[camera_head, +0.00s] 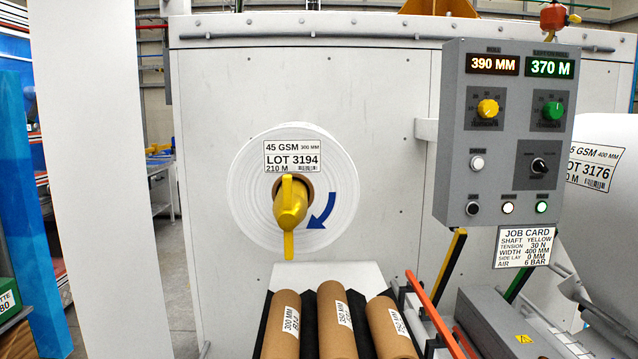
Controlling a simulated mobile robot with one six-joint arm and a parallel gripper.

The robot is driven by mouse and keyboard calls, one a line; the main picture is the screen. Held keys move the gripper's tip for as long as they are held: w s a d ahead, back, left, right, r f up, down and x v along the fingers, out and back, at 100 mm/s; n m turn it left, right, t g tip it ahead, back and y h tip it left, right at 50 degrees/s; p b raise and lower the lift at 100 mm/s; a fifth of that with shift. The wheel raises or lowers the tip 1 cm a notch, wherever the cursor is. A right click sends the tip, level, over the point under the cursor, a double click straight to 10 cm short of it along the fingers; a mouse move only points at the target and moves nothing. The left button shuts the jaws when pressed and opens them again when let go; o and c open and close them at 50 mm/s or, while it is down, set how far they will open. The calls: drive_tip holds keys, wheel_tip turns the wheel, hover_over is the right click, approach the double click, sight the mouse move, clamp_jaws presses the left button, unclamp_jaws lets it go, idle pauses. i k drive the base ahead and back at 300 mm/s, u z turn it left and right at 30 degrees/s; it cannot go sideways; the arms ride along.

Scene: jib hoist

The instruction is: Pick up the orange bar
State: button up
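The orange bar (434,312) shows low in the head view, right of the cardboard cores. It is a thin straight bar that slants from an upper left end down to the right, and its lower end runs out at the bottom edge of the picture. Dark grey parts lie close beside it, and I cannot tell what it rests on. A shorter red piece (465,343) shows just right of its lower part. My gripper is not in view.
Several cardboard cores (337,323) lie left of the bar in a black rack. Behind them a white roll (245,190) sits on a yellow-ended shaft (290,207). A grey control box (510,130) hangs above right. A yellow-and-black bar (450,258) slants behind.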

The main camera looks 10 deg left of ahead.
sight(452, 346)
drive_tip(key=u, duration=0.55)
drive_tip(key=i, duration=0.95)
drive_tip(key=u, duration=0.4)
drive_tip(key=k, duration=1.45)
drive_tip(key=z, duration=1.1)
drive_tip(key=i, duration=0.95)
drive_tip(key=u, duration=0.05)
